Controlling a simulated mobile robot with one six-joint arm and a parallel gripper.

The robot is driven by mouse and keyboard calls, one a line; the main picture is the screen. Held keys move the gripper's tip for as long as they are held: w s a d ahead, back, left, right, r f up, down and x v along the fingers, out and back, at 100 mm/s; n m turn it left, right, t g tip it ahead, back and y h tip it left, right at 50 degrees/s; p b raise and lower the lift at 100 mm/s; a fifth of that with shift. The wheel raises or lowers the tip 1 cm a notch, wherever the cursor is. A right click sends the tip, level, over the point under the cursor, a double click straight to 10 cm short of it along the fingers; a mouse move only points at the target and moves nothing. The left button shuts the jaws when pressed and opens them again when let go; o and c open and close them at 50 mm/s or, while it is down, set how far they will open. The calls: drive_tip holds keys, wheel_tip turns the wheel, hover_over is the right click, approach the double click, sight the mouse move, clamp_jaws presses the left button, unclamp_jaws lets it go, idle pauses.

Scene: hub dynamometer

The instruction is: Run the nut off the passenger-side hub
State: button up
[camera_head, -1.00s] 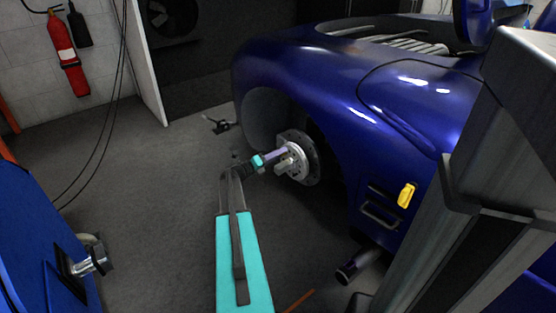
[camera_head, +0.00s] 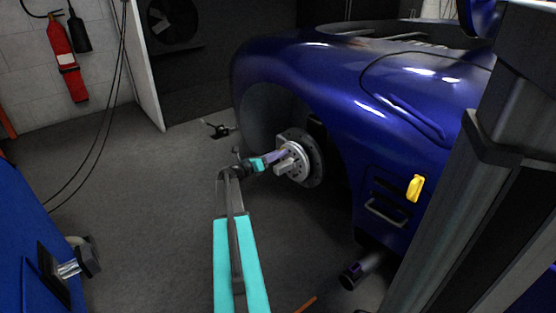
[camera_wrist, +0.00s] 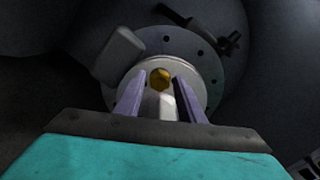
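The hub (camera_head: 312,165) is a round metal disc with a pale centre in the wheel arch of the blue car (camera_head: 310,80). In the wrist view the hub face (camera_wrist: 205,62) has a ring of dark holes. A gold nut (camera_wrist: 160,79) shows at its centre. My gripper (camera_head: 283,154) is right at the hub face in the head view. In the wrist view its two purple fingers (camera_wrist: 160,84) stand apart, with the nut showing between their tips and a gap on each side. I cannot tell whether the tips reach over the nut.
A dark bar (camera_wrist: 205,30) crosses the hub's upper edge. A yellow part (camera_head: 416,188) is on the car's side above a side pipe (camera_head: 360,270). A blue cabinet (camera_head: 25,235) stands at left. Floor (camera_head: 140,190) between is clear.

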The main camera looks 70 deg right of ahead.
drive_tip(key=shift+m+b, duration=2.5)
drive_tip(key=shift+m, duration=2.2)
clamp_jaws()
drive_tip(key=shift+r+p, duration=0.15)
drive_tip(key=shift+p, duration=0.3)
